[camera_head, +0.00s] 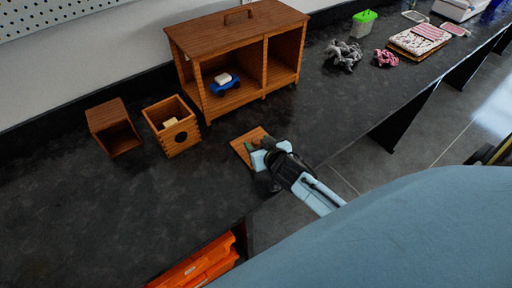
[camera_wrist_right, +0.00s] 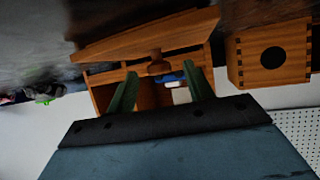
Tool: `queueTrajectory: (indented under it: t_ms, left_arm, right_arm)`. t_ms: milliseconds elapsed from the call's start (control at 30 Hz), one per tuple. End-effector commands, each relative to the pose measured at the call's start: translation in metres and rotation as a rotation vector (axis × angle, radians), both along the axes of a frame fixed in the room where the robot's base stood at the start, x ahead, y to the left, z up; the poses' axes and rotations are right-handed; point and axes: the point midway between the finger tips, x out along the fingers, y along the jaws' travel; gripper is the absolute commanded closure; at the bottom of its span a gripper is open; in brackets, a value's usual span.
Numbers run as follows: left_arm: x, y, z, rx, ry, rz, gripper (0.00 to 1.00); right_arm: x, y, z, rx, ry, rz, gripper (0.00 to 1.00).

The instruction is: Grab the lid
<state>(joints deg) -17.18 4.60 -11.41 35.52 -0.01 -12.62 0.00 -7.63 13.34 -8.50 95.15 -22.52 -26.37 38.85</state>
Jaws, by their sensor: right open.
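The lid (camera_head: 243,146) is a flat square wooden board lying on the dark counter near its front edge. In the right wrist view the lid (camera_wrist_right: 145,39) shows with a small round knob (camera_wrist_right: 157,66). My right gripper (camera_head: 262,154) is at the lid's near right side and covers part of it. Its two green fingers are open in the right wrist view (camera_wrist_right: 160,70), with the knob appearing between their tips. I cannot tell whether they touch it. My left gripper is not in view.
An open wooden box with a round hole (camera_head: 174,128) and a tilted wooden box (camera_head: 113,128) stand left. A wooden cabinet (camera_head: 238,36) holding a blue toy car (camera_head: 223,86) stands behind. Orange bins (camera_head: 200,266) sit below the counter. The left counter is clear.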

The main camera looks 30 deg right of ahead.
Motion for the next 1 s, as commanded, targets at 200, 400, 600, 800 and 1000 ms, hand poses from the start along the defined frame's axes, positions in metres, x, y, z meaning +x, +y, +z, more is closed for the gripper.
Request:
queueTrajectory:
  t_ms: [200,400,600,800,1000]
  left_arm:
    - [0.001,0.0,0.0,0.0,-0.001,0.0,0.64]
    - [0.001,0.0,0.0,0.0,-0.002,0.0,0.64]
    - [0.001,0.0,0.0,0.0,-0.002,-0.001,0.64]
    - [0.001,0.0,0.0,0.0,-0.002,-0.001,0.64]
    - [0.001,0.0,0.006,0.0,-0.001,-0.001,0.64]
  right_arm:
    - [0.002,0.0,-0.001,0.0,0.0,0.0,0.48]
    - [0.002,0.0,-0.001,0.0,0.0,0.0,0.68]
    - [0.002,0.0,-0.001,0.0,0.0,-0.001,0.94]
    - [0.002,0.0,0.0,0.0,-0.001,0.0,0.98]
    - [0.002,-0.001,0.017,-0.001,-0.004,-0.001,0.98]
